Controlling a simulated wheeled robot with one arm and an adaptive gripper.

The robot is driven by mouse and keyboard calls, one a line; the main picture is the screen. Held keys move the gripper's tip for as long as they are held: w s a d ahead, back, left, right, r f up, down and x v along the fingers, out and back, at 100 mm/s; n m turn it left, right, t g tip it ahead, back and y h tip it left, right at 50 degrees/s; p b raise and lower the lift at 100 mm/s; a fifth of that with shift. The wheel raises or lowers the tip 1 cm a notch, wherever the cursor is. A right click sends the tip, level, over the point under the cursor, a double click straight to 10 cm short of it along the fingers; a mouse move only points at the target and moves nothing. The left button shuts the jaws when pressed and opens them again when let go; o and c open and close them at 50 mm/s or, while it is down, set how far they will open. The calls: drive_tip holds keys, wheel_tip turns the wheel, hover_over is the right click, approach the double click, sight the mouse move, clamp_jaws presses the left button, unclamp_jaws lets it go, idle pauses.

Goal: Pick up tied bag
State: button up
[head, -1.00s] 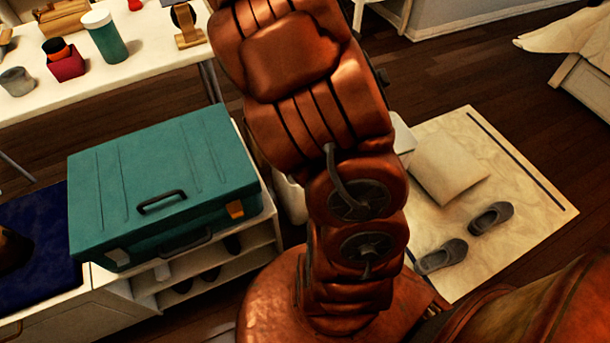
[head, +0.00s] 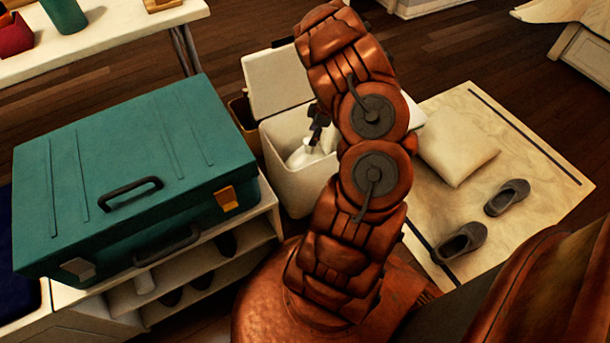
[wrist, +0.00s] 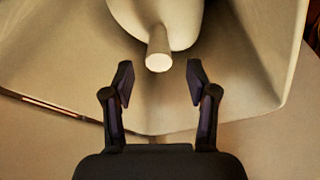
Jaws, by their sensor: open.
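The tied bag (head: 308,152) is white and sits inside an open white bin (head: 298,190), partly hidden by my arm in the head view. In the wrist view the bag (wrist: 165,20) shows as a pale rounded bulge with a short knotted neck (wrist: 158,52) pointing toward my gripper. My gripper (wrist: 159,83) is open, and the neck's end lies just beyond the gap between its fingertips. Nothing is between the fingers. In the head view my gripper (head: 318,128) is a small dark shape at the bin's mouth, and its fingers are hard to make out.
The bin's raised lid (head: 277,80) stands behind it. A teal case (head: 130,180) lies on a white shelf unit (head: 215,262) at the left. A cushion (head: 457,150) and grey slippers (head: 485,220) lie on a pale rug (head: 540,185) at the right.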

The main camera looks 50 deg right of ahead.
sight(305, 154)
drive_tip(key=shift+b+x, duration=1.25)
drive_tip(key=shift+x, duration=2.75)
clamp_jaws()
drive_tip(key=shift+r, duration=0.1)
